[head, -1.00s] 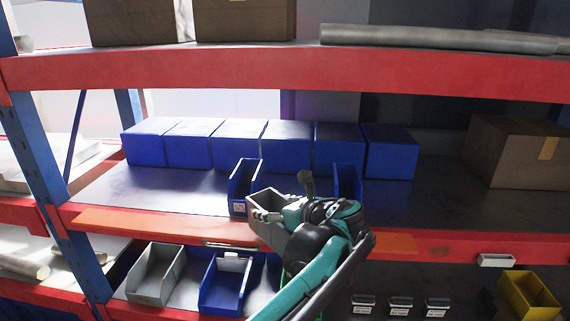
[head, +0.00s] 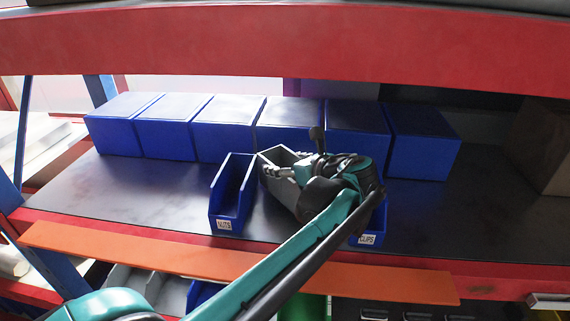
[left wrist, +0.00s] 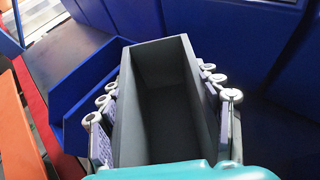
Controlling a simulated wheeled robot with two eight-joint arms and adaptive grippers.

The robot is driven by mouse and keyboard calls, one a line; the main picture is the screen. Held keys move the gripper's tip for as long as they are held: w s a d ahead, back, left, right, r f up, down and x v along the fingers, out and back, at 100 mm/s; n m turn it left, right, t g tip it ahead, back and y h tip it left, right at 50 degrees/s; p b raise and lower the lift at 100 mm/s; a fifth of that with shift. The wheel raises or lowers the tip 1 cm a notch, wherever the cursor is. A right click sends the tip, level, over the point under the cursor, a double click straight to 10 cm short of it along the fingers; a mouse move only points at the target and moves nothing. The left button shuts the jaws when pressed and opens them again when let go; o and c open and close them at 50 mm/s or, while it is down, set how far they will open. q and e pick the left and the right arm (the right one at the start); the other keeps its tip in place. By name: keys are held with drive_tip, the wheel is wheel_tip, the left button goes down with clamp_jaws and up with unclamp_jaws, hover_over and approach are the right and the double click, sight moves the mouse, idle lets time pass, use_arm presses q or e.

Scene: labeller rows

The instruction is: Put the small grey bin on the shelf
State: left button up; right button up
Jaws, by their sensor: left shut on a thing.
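The small grey bin (head: 277,158) is held in my left gripper (head: 285,174), whose fingers are shut on it. In the left wrist view the grey bin (left wrist: 163,105) is empty, with finger pads of the gripper (left wrist: 165,115) against both long sides. The bin is over the dark shelf (head: 130,190), between two open blue bins. The left blue bin (head: 231,195) with a label stands close beside it. The right blue bin (head: 372,228) is mostly hidden behind my arm. I cannot tell whether the grey bin touches the shelf. My right gripper is not seen.
A row of several closed blue boxes (head: 225,130) stands behind on the shelf. An orange strip (head: 150,258) runs along the shelf's front. A red beam (head: 300,45) crosses above. A brown box (head: 545,145) is at the right. Bare shelf lies at both sides.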

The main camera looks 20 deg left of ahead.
sight(293, 182)
use_arm(q)
drive_tip(key=s+f+b, duration=0.2)
drive_tip(key=shift+s+d+f, duration=0.3)
drive_tip(key=shift+d, duration=0.05)
drive_tip(key=shift+w+a+f, duration=0.1)
drive_tip(key=shift+w+a, duration=0.05)
drive_tip(key=shift+w, duration=0.3)
drive_tip(key=o, duration=1.4)
drive_tip(key=shift+w+a+f, duration=0.1)
drive_tip(key=shift+w, duration=0.25)
drive_tip(key=shift+s+r, duration=0.2)
drive_tip(key=shift+s, duration=0.35)
drive_tip(key=shift+d+r, duration=0.1)
drive_tip(key=shift+d, duration=0.55)
drive_tip(key=b+v, duration=0.3)
drive_tip(key=v, duration=0.7)
drive_tip(key=shift+s, duration=0.1)
drive_tip(key=shift+s+d+r, duration=0.15)
drive_tip(key=shift+d, duration=0.15)
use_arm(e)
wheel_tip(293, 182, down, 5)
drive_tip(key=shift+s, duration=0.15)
use_arm(q)
drive_tip(key=shift+s, duration=0.1)
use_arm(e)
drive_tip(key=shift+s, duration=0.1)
